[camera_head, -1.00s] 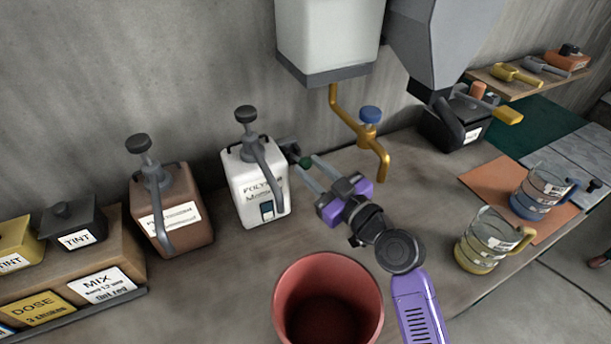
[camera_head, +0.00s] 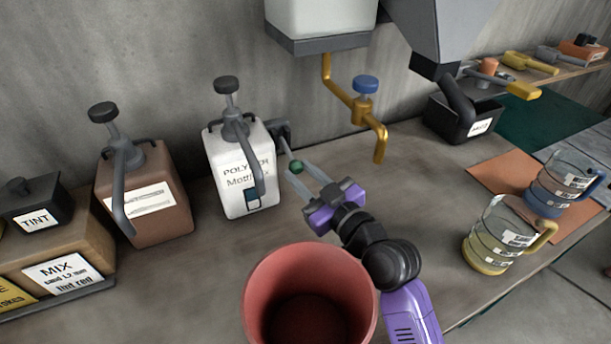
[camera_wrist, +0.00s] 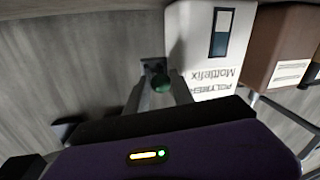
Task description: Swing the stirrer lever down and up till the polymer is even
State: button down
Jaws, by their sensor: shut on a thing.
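The white polymer jug (camera_head: 225,165) stands on the bench with a pump top and a small two-toned sight window (camera_head: 252,199). The window also shows in the wrist view (camera_wrist: 221,32), with a lighter and a darker band. The dark stirrer lever (camera_head: 284,138) is on the jug's right side and slopes down to a green knob (camera_head: 296,167). My gripper (camera_head: 299,169) is shut on this knob, one finger on each side. The wrist view shows the knob (camera_wrist: 163,83) between the fingertips.
A red bucket (camera_head: 258,290) stands close in front of my arm. A brown pump jug (camera_head: 160,200) is left of the polymer jug. A brass tap (camera_head: 379,145) hangs to the right. Measuring jugs (camera_head: 485,245) stand at the right. Bare bench lies between.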

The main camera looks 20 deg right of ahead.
jog(key=shift+a+f, duration=0.15)
jog(key=shift+f, duration=0.2)
jog(key=c, duration=1.1)
grip_release()
jog(key=shift+w, duration=0.1)
jog(key=shift+r, duration=0.1)
jog(key=s+d+b, duration=0.1)
jog(key=s+b, duration=0.1)
jog(key=s, duration=0.5)
jog(key=shift+s+d, duration=0.3)
jog(key=shift+s, duration=0.05)
